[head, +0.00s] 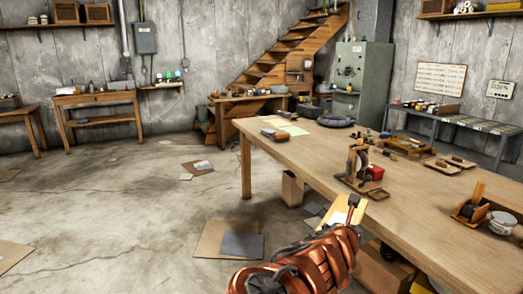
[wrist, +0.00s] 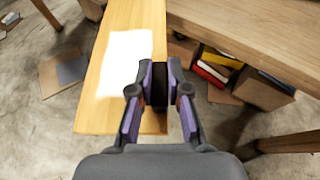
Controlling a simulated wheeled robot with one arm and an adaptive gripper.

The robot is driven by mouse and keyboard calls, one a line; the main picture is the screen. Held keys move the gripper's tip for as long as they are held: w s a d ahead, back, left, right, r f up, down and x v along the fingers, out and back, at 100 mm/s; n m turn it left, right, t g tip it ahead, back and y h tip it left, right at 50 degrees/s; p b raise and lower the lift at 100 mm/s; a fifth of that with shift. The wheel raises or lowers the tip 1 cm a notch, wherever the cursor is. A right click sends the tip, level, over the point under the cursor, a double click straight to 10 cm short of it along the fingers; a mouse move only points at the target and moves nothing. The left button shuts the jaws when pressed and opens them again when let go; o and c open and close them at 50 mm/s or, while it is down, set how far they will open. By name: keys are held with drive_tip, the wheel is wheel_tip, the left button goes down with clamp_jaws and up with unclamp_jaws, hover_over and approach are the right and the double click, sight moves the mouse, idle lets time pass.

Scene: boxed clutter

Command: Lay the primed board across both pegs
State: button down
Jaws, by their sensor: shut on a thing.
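The primed board is pale wood with a white patch. It shows in the wrist view (wrist: 125,62), running from the top edge down left of the jaws, and in the head view (head: 339,216) just beyond my gripper. My gripper (wrist: 161,84) is shut on the board near its right edge. The fingers and a dark part between them hide the exact contact. In the head view my gripper (head: 351,224) is beside the workbench's near edge. I cannot clearly make out the two pegs in either view.
The long wooden workbench (head: 290,150) carries a wooden stand (head: 354,168), a red box (head: 375,171) and a wooden holder (head: 470,211). Boxes and coloured items (wrist: 220,68) lie low under it. Cardboard and a dark sheet (head: 242,245) lie on the floor. The left floor is mostly open.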

drive_tip(key=w+a+n+y, duration=0.1)
drive_tip(key=a, duration=0.1)
drive_tip(key=w+a+n+t+y, duration=0.1)
drive_tip(key=w+a, duration=0.1)
drive_tip(key=w+a+y, duration=0.1)
drive_tip(key=w+a, duration=0.1)
drive_tip(key=shift+w+a+r+n+t, duration=0.2)
drive_tip(key=shift+a+n+t, duration=0.1)
drive_tip(key=shift+a+n, duration=0.1)
drive_tip(key=shift+r, duration=0.1)
drive_tip(key=shift+s+d, duration=0.1)
drive_tip(key=shift+d, duration=0.05)
drive_tip(key=w+r+n+y+p, duration=0.2)
drive_tip(key=w+r+p, duration=0.3)
drive_tip(key=r+p, duration=0.45)
drive_tip(key=w+r+n+y+p, duration=0.1)
drive_tip(key=w+r+y+p, duration=0.1)
drive_tip(key=w+r+p, duration=0.6)
drive_tip(key=m+h, duration=0.3)
drive_tip(key=h, duration=0.1)
hover_over(322, 225)
wheel_tip(322, 225, down, 13)
drive_tip(key=w+n+y, duration=0.2)
drive_tip(key=n+y, duration=0.1)
drive_tip(key=y, duration=0.1)
drive_tip(key=shift+w+t+p, duration=0.25)
drive_tip(key=shift+t+p, duration=0.05)
drive_tip(key=shift+f, duration=0.1)
